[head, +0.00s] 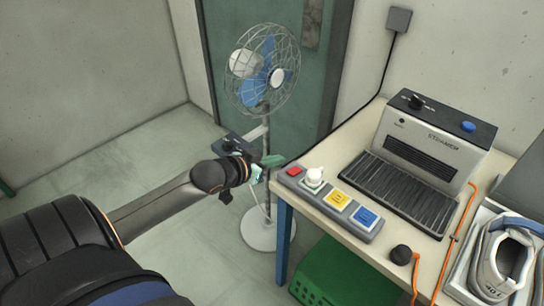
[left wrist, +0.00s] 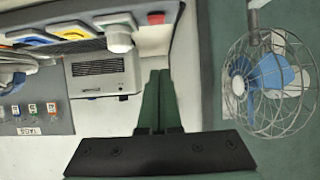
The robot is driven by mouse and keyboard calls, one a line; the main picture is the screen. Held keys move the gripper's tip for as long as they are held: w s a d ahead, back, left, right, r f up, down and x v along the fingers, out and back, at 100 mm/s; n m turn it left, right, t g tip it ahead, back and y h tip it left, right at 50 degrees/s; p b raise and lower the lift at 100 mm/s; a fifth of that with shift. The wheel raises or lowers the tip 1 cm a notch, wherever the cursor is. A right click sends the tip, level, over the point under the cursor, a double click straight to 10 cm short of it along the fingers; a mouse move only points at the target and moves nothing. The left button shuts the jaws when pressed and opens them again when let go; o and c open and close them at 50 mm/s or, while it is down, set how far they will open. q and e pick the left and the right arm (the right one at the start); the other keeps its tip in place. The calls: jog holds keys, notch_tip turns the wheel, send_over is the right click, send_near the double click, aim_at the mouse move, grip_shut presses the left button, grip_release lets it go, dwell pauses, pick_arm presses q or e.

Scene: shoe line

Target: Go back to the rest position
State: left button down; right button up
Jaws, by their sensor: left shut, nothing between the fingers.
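My left arm reaches in from the left in the head view. Its gripper (head: 272,160) is in the air just off the left end of the table, near the button panel (head: 330,203) and in front of the fan. In the left wrist view the two green fingers of the left gripper (left wrist: 158,75) lie together with nothing between them. My right gripper shows in neither view.
The table (head: 325,220) holds a steamer (head: 420,145), the panel with coloured buttons and a white knob, and a shoe (head: 503,262) in a tray. A standing fan (head: 262,75) is behind my gripper. A green crate (head: 335,275) is under the table. The floor at left is clear.

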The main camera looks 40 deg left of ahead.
pick_arm(q)
jog(key=shift+s+r, duration=0.3)
jog(key=shift+s, duration=0.25)
jog(key=s+d+f+g, duration=0.1)
jog(key=s+d+f, duration=0.8)
jog(key=f, duration=0.2)
jog(key=s+d+f+m+g+h, duration=0.1)
jog(key=s+d+f+g, duration=0.1)
jog(key=s+d+f, duration=0.6)
notch_tip(320, 180, down, 3)
jog(key=shift+s+d+r+g+h, duration=0.15)
jog(key=shift+s+d+g+h, duration=0.2)
jog(key=shift+d, duration=0.15)
